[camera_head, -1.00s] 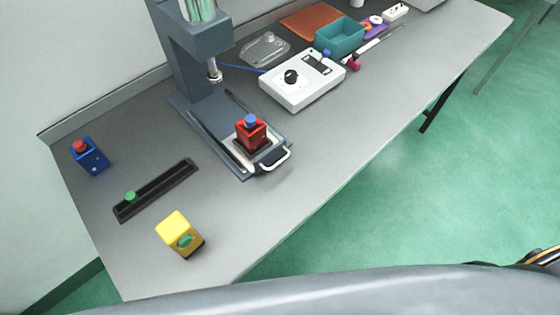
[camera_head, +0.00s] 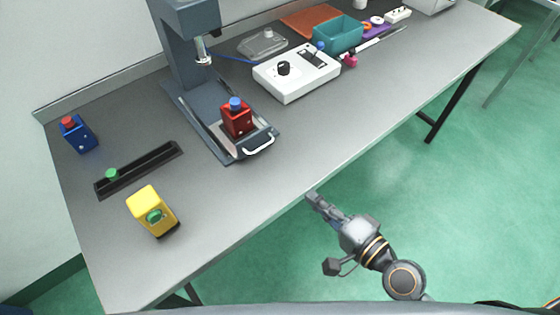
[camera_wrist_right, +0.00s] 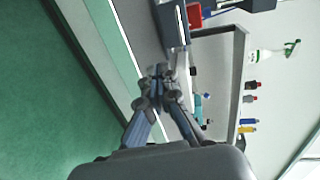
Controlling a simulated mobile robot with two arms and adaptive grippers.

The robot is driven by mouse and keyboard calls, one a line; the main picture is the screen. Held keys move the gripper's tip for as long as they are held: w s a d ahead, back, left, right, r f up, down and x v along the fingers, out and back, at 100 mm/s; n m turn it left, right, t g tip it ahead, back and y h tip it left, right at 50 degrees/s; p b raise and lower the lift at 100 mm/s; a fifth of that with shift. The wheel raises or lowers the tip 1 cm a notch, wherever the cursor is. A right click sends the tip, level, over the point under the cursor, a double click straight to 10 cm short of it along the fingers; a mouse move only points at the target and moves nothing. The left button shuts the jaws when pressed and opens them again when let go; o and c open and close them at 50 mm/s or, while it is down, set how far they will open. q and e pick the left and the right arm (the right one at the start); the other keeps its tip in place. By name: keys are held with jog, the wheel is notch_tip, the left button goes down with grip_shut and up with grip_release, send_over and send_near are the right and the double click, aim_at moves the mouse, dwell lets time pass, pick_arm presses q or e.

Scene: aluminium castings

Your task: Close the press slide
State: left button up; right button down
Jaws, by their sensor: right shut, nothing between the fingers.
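The press (camera_head: 190,45) stands at the back of the table, with its slide (camera_head: 226,143) pulled out toward the front edge. The slide has a white bar handle (camera_head: 259,146) at its front. A red block with a blue top (camera_head: 236,118) sits on the slide. My right gripper (camera_head: 312,197) is shut and empty, just off the table's front edge, to the right of and nearer than the handle. In the right wrist view its fingertips (camera_wrist_right: 160,73) are together, and the red block (camera_wrist_right: 194,15) shows at the top. My left gripper is not in view.
A white control box (camera_head: 297,75) stands right of the slide. A yellow block (camera_head: 152,212), a dark slotted rail (camera_head: 140,170) and a blue block with a red button (camera_head: 78,134) are on the left. Bare tabletop lies between the handle and front edge.

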jog(key=w+a+p, duration=0.1)
jog(key=w+a, duration=0.2)
jog(key=w+a+r+p, duration=0.1)
jog(key=w+a+p, duration=0.1)
jog(key=w+a, duration=0.1)
jog(key=w+a+p, duration=0.1)
jog(key=w+a, duration=0.2)
jog(key=w, duration=0.1)
jog(key=shift+w+r, duration=0.25)
jog(key=shift+w, duration=0.15)
